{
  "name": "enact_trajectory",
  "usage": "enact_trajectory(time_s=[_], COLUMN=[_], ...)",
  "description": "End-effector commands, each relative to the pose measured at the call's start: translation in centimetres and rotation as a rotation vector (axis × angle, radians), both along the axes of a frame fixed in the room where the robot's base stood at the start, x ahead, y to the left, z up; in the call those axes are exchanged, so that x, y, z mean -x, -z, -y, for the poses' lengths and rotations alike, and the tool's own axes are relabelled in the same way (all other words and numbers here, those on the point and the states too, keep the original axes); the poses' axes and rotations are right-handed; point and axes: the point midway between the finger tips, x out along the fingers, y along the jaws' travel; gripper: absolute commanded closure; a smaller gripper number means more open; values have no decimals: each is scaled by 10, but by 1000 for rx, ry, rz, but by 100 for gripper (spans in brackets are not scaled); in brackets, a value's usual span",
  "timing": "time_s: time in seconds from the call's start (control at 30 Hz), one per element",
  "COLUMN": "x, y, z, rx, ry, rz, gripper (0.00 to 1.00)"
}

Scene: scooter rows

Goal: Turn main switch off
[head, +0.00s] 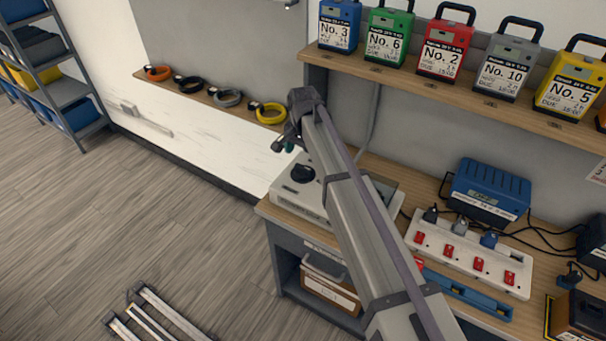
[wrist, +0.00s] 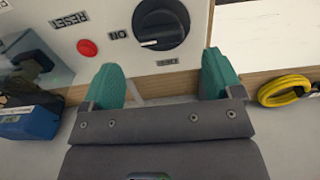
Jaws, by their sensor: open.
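The main switch is a black rotary knob (head: 303,174) on a white box (head: 287,197) at the left end of the bench. In the wrist view the knob (wrist: 165,22) appears upside down. Its white mark points to the left, toward the "ON" label; another label, too small to read surely, sits below the knob. My gripper (wrist: 163,78) is open and empty, with its teal fingertips apart on either side of the knob's edge, not closed on it. In the head view my gripper (head: 286,146) is just behind and above the knob, partly hidden by my arm.
A red button (wrist: 87,48) marked RESET sits beside the knob. A power strip (head: 470,255) with red switches and a blue charger (head: 487,193) stand right on the bench. A shelf (head: 420,80) holds several numbered battery packs. Coiled cables (head: 228,98) lie on a narrow ledge.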

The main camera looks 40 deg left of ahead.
Motion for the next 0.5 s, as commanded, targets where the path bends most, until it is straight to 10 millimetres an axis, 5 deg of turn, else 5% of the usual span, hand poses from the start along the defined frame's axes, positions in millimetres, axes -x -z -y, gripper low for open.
enact_trajectory(time_s=[0.03,0.2,0.5], x=[0,0,0], y=[27,58,59], z=[0,0,0], rx=[0,0,0], ry=[0,0,-1], rz=[0,0,0], gripper=[15,15,15])
